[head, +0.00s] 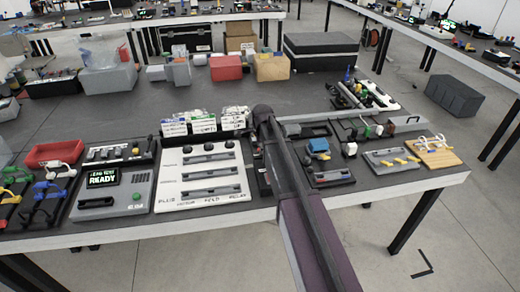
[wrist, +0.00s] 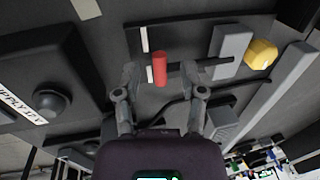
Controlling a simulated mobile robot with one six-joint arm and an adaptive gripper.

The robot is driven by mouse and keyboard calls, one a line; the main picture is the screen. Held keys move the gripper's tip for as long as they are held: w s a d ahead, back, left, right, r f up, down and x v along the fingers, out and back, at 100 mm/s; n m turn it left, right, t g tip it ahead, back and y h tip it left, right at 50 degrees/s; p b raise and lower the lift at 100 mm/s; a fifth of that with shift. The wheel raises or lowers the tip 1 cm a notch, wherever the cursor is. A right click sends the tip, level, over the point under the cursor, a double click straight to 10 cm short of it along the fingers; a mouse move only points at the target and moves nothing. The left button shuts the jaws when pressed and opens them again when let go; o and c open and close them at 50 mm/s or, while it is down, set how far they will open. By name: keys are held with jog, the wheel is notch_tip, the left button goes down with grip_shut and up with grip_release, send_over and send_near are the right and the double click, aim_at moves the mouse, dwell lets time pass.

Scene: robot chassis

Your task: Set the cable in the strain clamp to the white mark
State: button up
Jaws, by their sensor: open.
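In the wrist view, my gripper (wrist: 164,88) is open, with a finger on each side and nothing between the tips that I can see it hold. Just beyond the fingertips is a short red cylinder (wrist: 160,69) on a dark panel. A small white mark (wrist: 150,74) shows beside its left side, and a white strip (wrist: 144,39) lies above it. A thin dark bar or cable (wrist: 205,65) runs right from the red piece toward a grey block (wrist: 232,50). I cannot tell which part is the strain clamp. In the head view my arm hides the gripper and this spot.
A yellow knob (wrist: 262,53) and a long grey rail (wrist: 275,95) stand to the right in the wrist view. In the head view, a white slotted panel (head: 202,176) lies left of my arm, and a blue block (head: 318,146) lies right of it. Bins line the table's back.

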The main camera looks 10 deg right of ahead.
grip_shut()
jog(key=shift+s, duration=0.55)
grip_release()
dwell(0.5)
